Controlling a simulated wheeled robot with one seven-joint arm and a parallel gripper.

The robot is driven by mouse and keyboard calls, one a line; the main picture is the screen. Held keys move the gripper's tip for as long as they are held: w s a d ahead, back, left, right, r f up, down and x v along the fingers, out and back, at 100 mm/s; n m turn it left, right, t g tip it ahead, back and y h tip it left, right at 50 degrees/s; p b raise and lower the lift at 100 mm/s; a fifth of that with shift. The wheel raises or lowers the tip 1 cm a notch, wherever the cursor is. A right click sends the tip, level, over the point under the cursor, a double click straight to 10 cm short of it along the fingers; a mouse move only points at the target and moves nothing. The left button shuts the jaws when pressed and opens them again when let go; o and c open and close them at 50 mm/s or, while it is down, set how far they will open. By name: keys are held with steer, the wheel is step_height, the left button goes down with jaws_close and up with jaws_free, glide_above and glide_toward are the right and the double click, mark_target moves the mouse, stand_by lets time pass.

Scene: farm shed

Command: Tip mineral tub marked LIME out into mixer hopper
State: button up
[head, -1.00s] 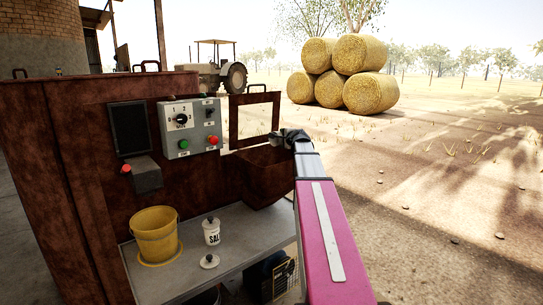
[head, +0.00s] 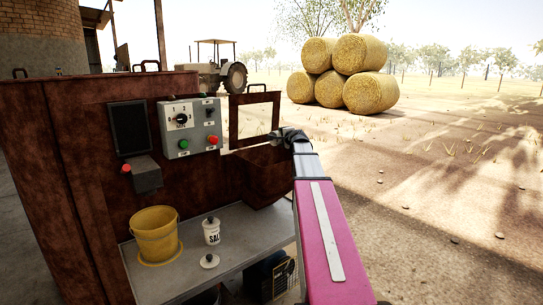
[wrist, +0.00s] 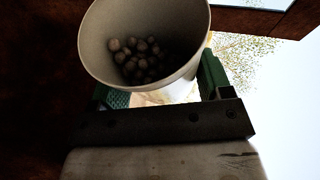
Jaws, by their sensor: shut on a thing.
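My gripper (wrist: 160,85) is shut on a white open tub (wrist: 105,60), its green finger pads on either side of it. The wrist view looks into the tub's mouth and shows several dark round pellets (wrist: 138,58) inside. No label shows on this tub, so the LIME mark cannot be read. In the head view my gripper (head: 287,137) is small and dark, above the rusty brown mixer hopper (head: 268,180) at its right side. The tub is hardly visible there. The hopper's inside is mostly hidden.
A white tub marked SALT (head: 211,232) stands upright on the grey shelf (head: 225,272), with a loose lid (head: 209,261) in front and a yellow bucket (head: 155,236) to the left. A raised framed flap (head: 254,116) stands behind the hopper. A control panel (head: 190,127) is left of it.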

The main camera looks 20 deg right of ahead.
steer(key=shift+s+a+r+n+t, duration=0.25)
steer(key=shift+a+r+n+t, duration=0.3)
steer(key=shift+n, duration=0.45)
stand_by(0.8)
steer(key=shift+s+a+r+n+t, duration=0.15)
steer(key=shift+a+r+n+t, duration=0.15)
steer(key=shift+n, duration=0.3)
steer(key=shift+s+a+r+n+t, duration=0.15)
steer(key=shift+a+r+n+t, duration=0.1)
steer(key=shift+n, duration=0.35)
stand_by(1.1)
steer(key=shift+w+d+f+m+g+p, duration=0.3)
steer(key=shift+d+f+m+g, duration=0.25)
steer(key=shift+m, duration=0.55)
steer(key=shift+d, duration=0.1)
